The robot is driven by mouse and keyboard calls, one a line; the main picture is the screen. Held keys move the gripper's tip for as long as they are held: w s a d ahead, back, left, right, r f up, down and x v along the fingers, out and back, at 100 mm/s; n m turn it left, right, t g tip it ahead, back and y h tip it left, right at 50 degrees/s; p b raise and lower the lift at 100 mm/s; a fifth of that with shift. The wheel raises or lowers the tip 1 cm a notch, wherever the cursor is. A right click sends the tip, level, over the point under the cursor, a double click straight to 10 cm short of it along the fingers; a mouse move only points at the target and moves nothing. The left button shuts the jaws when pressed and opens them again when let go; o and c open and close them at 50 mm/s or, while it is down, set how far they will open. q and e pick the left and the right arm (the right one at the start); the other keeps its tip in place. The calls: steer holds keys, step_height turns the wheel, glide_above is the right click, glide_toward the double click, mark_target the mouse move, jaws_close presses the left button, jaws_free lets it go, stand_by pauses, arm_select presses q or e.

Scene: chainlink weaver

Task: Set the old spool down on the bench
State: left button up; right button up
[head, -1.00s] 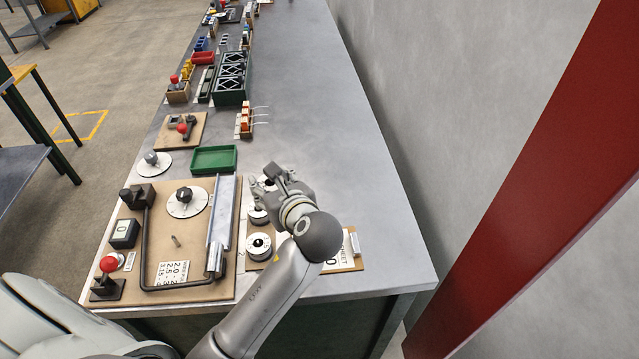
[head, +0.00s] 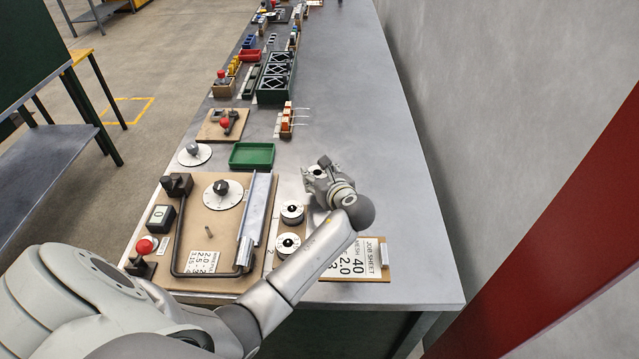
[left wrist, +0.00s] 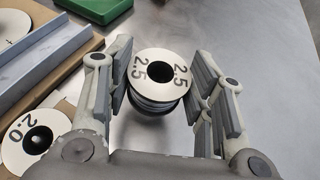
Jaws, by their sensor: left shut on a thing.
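The old spool (left wrist: 160,75) has a white face marked 2.5, a dark centre hole and grey wire. In the left wrist view it sits between the fingers of my left gripper (left wrist: 161,82), which is shut on it. In the head view my left gripper (head: 322,168) is over the bench (head: 350,120), right of the green tray and beyond the job sheet. There the spool is mostly hidden by the gripper. I cannot tell whether it touches the bench. My right gripper is not in view.
Two other spools (head: 292,212) (head: 287,245) stand on a board left of my forearm; one marked 2.0 (left wrist: 28,145) shows in the left wrist view. A green tray (head: 252,155) and a winding board (head: 215,225) lie further left. Bare bench extends behind and right of the gripper.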

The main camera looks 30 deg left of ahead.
arm_select(q)
steer(key=shift+w+a+f, duration=0.15)
steer(key=shift+w+f, duration=0.05)
steer(key=shift+f, duration=1.55)
steer(key=o, duration=1.3)
steer(key=shift+f, duration=0.15)
steer(key=shift+c, duration=0.2)
steer(key=v, duration=1.2)
steer(key=shift+b, duration=0.35)
steer(key=shift+s, duration=0.1)
